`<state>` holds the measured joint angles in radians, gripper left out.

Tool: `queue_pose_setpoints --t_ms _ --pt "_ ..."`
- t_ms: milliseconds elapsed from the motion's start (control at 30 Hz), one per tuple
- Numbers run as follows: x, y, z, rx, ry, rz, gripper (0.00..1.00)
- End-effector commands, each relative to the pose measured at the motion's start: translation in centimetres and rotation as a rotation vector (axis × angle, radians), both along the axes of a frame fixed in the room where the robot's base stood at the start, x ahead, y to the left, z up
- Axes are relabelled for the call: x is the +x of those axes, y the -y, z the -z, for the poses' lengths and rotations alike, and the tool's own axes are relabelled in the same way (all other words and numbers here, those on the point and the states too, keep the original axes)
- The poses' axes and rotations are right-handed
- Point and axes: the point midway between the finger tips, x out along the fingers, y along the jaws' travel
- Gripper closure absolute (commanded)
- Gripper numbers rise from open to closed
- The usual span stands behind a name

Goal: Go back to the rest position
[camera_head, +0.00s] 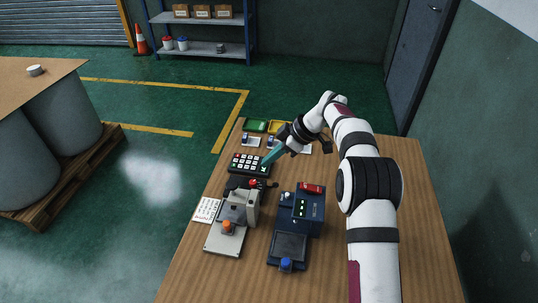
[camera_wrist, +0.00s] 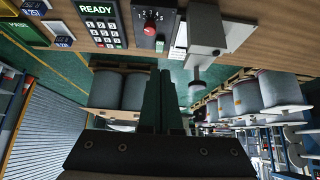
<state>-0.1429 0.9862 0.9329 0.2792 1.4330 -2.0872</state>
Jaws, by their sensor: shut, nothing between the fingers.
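My gripper (camera_head: 267,161) is shut and empty, with its teal fingers pressed together. In the head view the fingertips are at the right edge of the black keypad (camera_head: 240,165); I cannot tell whether they touch it. In the wrist view my gripper (camera_wrist: 162,92) points up the picture, with the keypad (camera_wrist: 100,27) beyond it at the upper left. The keypad's display reads READY in green. My arm reaches over the right side of the wooden table (camera_head: 405,165), bent at the elbow.
A red knob (camera_wrist: 150,27) on a dark dial box stands beside the keypad. A grey machine (camera_head: 238,208) with an orange knob and a dark blue machine (camera_head: 311,212) stand nearer. A green tray (camera_head: 256,126) and a yellow tray (camera_head: 280,127) are at the far edge.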

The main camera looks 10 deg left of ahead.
Motion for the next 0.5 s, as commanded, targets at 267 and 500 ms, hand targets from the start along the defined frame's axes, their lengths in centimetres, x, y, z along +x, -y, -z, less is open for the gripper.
queue_pose_setpoints --t_ms 267,500 --pt "-2.1 1.8 -3.1 -0.041 -0.096 0.144 1.00" --pt "-19.6 11.0 -11.4 -0.237 -0.540 0.974 1.00"
